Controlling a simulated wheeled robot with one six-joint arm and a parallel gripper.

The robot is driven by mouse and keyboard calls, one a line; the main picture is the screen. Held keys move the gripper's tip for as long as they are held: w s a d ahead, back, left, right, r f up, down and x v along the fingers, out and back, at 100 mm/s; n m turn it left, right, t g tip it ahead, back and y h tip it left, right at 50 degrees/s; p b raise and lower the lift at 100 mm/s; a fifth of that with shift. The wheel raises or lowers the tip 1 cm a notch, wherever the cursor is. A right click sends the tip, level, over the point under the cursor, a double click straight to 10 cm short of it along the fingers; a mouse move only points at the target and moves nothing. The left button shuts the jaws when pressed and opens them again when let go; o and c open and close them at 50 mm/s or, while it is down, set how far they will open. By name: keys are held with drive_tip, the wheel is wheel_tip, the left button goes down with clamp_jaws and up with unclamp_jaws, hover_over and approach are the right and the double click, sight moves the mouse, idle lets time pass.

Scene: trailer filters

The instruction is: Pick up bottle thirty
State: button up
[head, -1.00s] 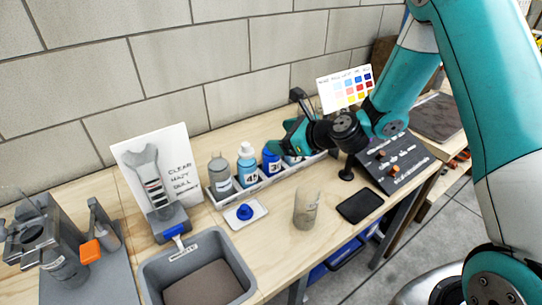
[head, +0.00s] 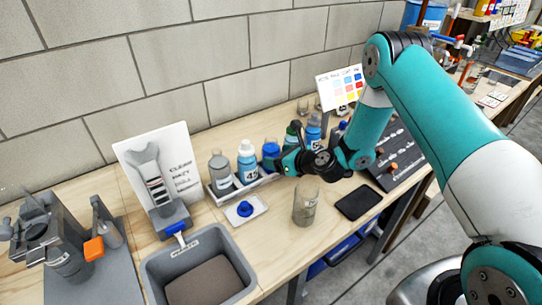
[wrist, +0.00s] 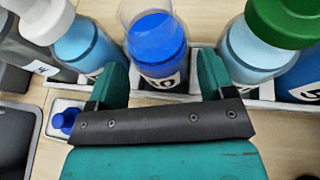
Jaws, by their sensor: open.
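Bottle thirty, with dark blue liquid and a white label partly reading "0", stands upright in the rack in the wrist view (wrist: 156,45). In the head view bottle thirty (head: 271,150) is partly hidden by my gripper (head: 288,161). My gripper also shows in the wrist view (wrist: 160,78). It is open, with one teal finger at each side of the bottle's lower part. Nothing is clamped; I cannot tell whether either finger touches the bottle.
Light blue bottles stand close on both sides: a white-capped one (head: 247,163) and a green-capped one (wrist: 262,50). The rack's front wall (wrist: 140,103) runs below. A glass jar (head: 305,204), black pad (head: 358,203), blue cap (head: 245,209) and grey bin (head: 180,250) are nearer.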

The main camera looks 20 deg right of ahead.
sight(278, 155)
drive_tip(key=x, duration=0.3)
drive_tip(key=shift+w+a, duration=0.1)
drive_tip(key=shift+w, duration=0.1)
drive_tip(key=shift+c, duration=0.3)
drive_tip(key=c, duration=0.9)
drive_tip(key=shift+r, duration=0.15)
